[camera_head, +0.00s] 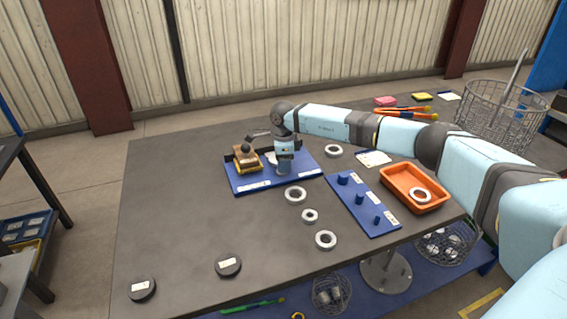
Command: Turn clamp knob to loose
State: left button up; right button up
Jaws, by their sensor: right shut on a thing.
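The clamp fixture is on a blue base plate (247,184) toward the back of the grey table, with a wood-and-yellow block (246,162) topped by a dark round piece (245,148) at its left. My left gripper is not in view.
Pale rings (295,195) lie in front of the fixture. A blue peg board (364,214) and an orange tray (413,205) holding a ring stand to the right. Two black discs (228,267) lie at the front left. The table's left side is clear.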

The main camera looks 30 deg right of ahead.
jog(key=shift+r, duration=0.1)
dwell(0.4)
jog(key=o, duration=0.6)
jog(key=shift+o, duration=0.2)
notch_tip(320, 180, up, 14)
dwell(0.3)
